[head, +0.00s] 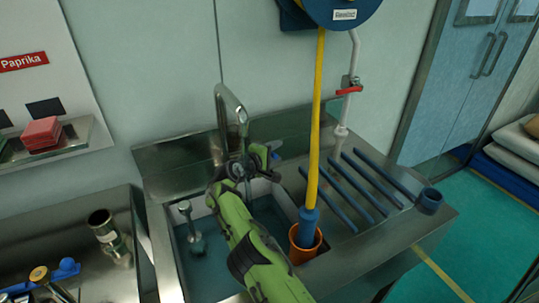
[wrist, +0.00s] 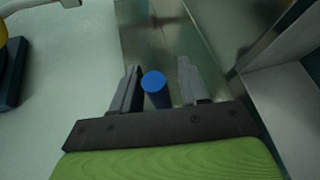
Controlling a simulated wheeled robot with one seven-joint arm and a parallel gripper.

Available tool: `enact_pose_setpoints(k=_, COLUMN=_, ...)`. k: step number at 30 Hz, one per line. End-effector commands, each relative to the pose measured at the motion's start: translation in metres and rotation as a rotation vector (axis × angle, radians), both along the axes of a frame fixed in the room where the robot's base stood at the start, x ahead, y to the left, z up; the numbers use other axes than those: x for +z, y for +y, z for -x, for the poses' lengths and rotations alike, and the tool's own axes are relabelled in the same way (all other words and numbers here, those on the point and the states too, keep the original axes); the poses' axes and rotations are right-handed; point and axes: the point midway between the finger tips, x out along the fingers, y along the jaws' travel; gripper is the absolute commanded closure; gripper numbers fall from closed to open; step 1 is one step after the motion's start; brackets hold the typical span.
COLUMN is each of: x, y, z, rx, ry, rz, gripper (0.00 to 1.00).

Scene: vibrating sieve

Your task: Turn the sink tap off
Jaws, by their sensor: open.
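The sink tap (head: 229,104) is a curved metal spout rising behind the sink basin (head: 181,222), which holds bluish water. A thin pale streak shows below the spout, but I cannot tell for sure whether water is running. My gripper (head: 262,154) is at the tap, in front of its base, and hides part of it. In the wrist view my gripper (wrist: 157,84) is open, with a finger on each side of a round blue handle end (wrist: 154,82). The handle lies between the fingers with gaps on both sides. A bit of blue also shows beside the gripper in the head view.
An orange cup (head: 303,246) holds the blue nozzle of a yellow hose (head: 318,120). A white pipe with a red-handled valve (head: 349,91) stands behind the blue drain bars (head: 367,185). A metal fitting (head: 190,225) stands in the basin's left side.

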Motion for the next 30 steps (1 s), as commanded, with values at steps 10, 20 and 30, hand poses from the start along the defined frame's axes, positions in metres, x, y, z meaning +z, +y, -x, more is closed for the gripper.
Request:
enact_pose_setpoints(k=10, x=0.019, y=0.04, z=0.054, rx=0.005, ry=0.003, rz=0.0, gripper=0.56)
enact_pose_setpoints(k=20, x=0.037, y=0.082, z=0.117, rx=0.003, ry=0.001, rz=0.001, gripper=0.56)
enact_pose_setpoints(k=30, x=0.038, y=0.087, z=0.125, rx=0.0, ry=0.001, rz=0.0, gripper=0.56)
